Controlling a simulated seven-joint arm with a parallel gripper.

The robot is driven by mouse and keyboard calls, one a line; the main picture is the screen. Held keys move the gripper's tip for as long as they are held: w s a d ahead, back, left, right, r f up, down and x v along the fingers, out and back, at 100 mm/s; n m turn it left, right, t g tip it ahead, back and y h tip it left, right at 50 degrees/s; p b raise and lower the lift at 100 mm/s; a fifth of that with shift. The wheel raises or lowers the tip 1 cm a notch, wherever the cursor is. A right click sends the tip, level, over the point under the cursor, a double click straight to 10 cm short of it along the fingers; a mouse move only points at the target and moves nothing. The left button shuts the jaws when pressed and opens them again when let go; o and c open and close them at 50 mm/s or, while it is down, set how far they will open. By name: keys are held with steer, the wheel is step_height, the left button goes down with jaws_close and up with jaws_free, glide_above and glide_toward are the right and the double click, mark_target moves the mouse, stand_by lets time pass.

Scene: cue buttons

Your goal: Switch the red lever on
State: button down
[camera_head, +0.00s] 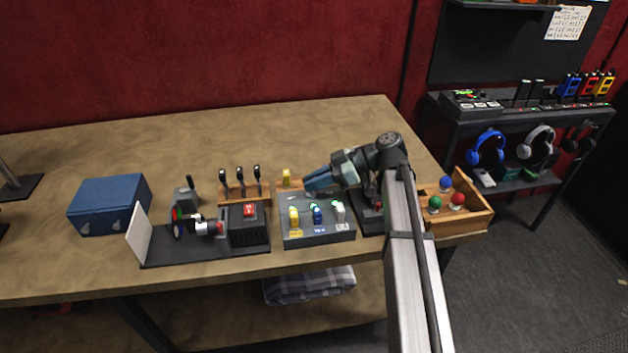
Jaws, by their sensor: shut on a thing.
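My gripper (318,182) points left, with its blue fingers low over the back of a grey switch box. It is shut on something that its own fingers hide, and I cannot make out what. No red lever stands out clearly. A dark unit (370,222) just right of the box shows a little red and is partly hidden by my arm.
Left of the box are a black unit with a red button (249,209) and a wooden stand with three black-handled levers (240,190). A blue case (110,204) lies farther left. A wooden tray (466,222) with coloured balls is at right. The back of the table is clear.

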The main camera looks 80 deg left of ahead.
stand_by(0.3)
steer(key=c, duration=1.1)
jaws_free()
steer(key=v, duration=1.4)
steer(key=shift+f, duration=0.1)
